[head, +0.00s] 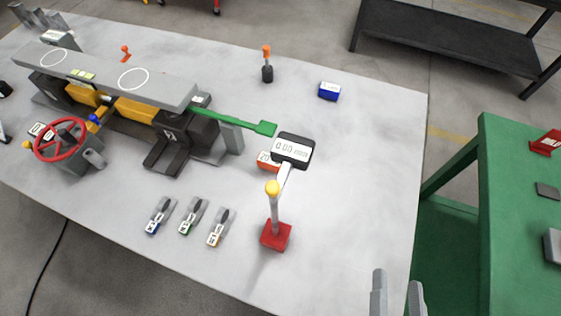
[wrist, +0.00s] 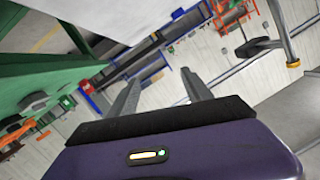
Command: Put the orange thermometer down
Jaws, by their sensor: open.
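Three small handheld instruments lie side by side on the pale table in the head view. They carry blue (head: 155,221), green (head: 189,221) and orange (head: 216,234) marks. The orange-marked one, at the right of the row, looks like the orange thermometer; its label is too small to read. It lies flat, with its dark end pointing up and right. My gripper (head: 397,297) is at the bottom right of the head view, well right of the row. In the wrist view my gripper (wrist: 161,80) has its fingers apart, with nothing between them.
A gauge (head: 292,150) on a red-based stand (head: 276,236) stands between the instruments and my gripper. A screw-jack rig with a red handwheel (head: 61,139) fills the table's left. A blue block (head: 329,91) sits at the back. A green bench (head: 490,220) is at right.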

